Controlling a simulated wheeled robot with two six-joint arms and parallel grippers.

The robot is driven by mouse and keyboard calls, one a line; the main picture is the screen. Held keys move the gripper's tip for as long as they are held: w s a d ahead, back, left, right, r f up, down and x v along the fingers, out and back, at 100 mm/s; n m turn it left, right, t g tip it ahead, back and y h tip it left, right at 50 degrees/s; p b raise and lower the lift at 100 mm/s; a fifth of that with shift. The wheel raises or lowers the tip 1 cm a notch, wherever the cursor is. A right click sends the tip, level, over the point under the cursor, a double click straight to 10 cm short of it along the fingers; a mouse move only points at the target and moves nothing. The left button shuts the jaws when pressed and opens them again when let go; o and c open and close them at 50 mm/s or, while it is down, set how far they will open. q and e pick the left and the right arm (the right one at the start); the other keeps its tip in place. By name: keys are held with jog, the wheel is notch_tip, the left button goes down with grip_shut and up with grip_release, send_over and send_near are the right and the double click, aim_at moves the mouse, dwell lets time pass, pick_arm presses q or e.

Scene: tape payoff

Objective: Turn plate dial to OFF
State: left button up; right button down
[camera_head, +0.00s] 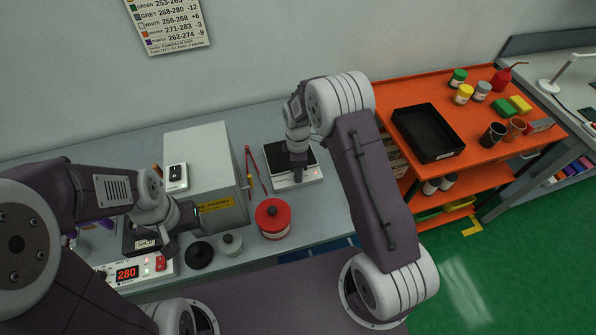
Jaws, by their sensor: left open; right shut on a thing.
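A hot plate with a white body (315,174) and a dark top stands on the grey bench at the back, right of the large grey box. My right gripper (298,174) reaches down from above to its front edge and is shut, apparently on the plate dial. The gripper covers the dial, so its pointer and marks cannot be read. My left gripper (182,222) is open over the bench front, above and right of a white controller (150,270) with a red "280" display. It is well away from the hot plate.
A red lidded tin (272,219), a small white lidded pot (230,244) and a black round piece (199,255) stand at the bench front. Red-handled tongs (252,171) lie left of the plate. An orange cart (470,130) with a black tray (427,153) stands at right.

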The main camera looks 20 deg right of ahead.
jog(key=shift+r+n, duration=0.1)
jog(key=shift+n, duration=0.3)
jog(key=shift+w, duration=0.1)
jog(key=c, duration=1.3)
grip_release()
jog(key=shift+o, duration=0.5)
